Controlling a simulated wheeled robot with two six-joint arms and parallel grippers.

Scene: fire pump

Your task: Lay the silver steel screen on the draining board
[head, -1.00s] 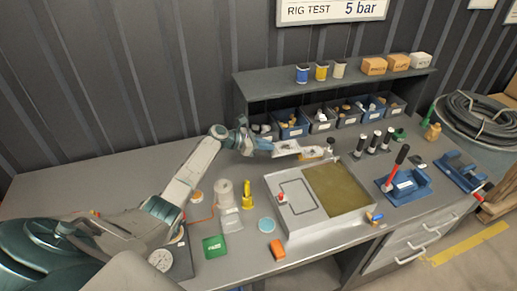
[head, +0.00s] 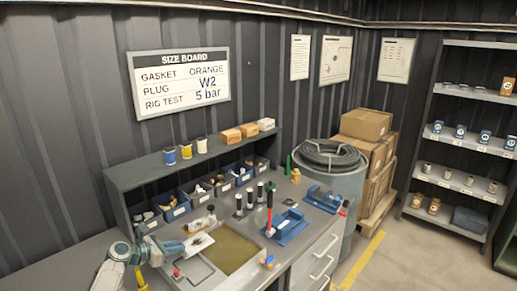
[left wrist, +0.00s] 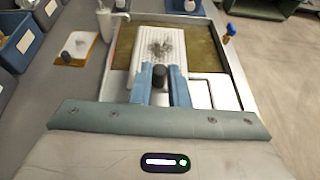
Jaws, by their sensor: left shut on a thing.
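My left gripper (head: 186,247) is shut on the dark knob of a pale, ribbed plate (head: 201,242) that appears to be the silver steel screen. In the left wrist view the screen (left wrist: 158,38) has a dark speckled patch in its middle. The blue fingertips (left wrist: 160,82) are on either side of the knob. The screen hangs over the sink unit, across the edge between the murky olive basin (head: 232,251) and the pale draining board (head: 207,283). The arm and screen hide part of the board; its drawn outline shows. My right gripper is not in view.
A brownish piece with a dark knob (left wrist: 73,50) lies beside the sink. Blue bins (head: 173,207) line the back under a shelf. Black-topped cylinders (head: 249,199) and a blue red-handled tool (head: 287,227) stand right.

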